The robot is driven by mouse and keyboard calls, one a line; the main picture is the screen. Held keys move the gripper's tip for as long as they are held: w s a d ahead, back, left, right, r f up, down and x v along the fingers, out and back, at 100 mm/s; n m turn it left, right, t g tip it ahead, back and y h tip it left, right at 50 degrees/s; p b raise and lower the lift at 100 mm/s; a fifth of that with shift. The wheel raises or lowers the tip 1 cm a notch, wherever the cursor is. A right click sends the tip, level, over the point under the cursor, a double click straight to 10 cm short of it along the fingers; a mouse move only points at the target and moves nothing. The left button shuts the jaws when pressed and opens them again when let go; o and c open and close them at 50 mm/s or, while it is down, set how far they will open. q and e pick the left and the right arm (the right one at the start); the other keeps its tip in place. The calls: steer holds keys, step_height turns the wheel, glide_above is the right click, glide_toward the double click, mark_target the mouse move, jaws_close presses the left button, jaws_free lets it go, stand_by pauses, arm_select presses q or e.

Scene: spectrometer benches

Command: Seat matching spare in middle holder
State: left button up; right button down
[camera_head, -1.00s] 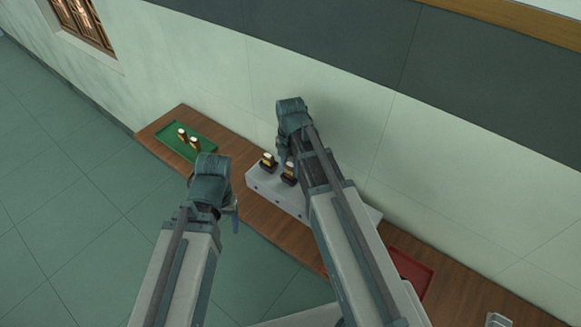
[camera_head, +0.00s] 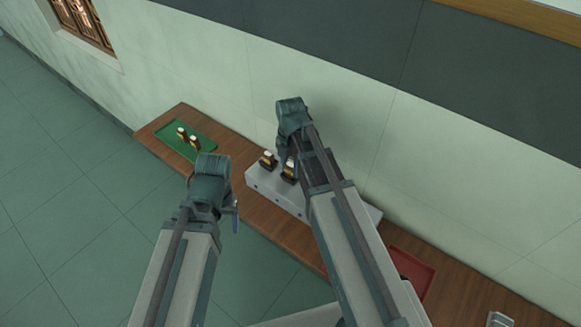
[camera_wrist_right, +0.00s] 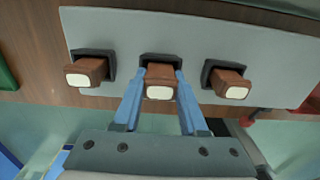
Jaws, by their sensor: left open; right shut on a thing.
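My right gripper (camera_wrist_right: 158,92) is shut on the middle brown piece (camera_wrist_right: 159,90), which has a white top. The piece is at the dark middle holder (camera_wrist_right: 160,58); I cannot tell whether it is fully down. On either side, a left piece (camera_wrist_right: 86,72) and a right piece (camera_wrist_right: 229,83) stand in their own dark holders on the grey bench unit (camera_wrist_right: 135,25). In the head view the right gripper (camera_head: 285,164) is over the unit, and my arm hides the right holder. My left gripper (camera_head: 236,208) is open and empty, in front of the bench.
A red tray (camera_head: 413,268) lies right of the grey unit, partly behind my right arm. The wall runs close behind the wooden bench (camera_head: 245,208).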

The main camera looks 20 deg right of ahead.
steer(key=shift+f, duration=0.15)
stand_by(0.3)
steer(key=shift+r, duration=0.2)
steer(key=shift+r+p, duration=0.5)
steer(key=shift+r, duration=0.15)
steer(key=shift+f+b, duration=0.7)
steer(key=shift+f, duration=0.15)
stand_by(0.7)
steer(key=shift+r, duration=0.25)
steer(key=shift+r+p, duration=0.6)
steer(key=shift+p, duration=0.25)
steer(key=shift+f+b, duration=0.85)
stand_by(0.4)
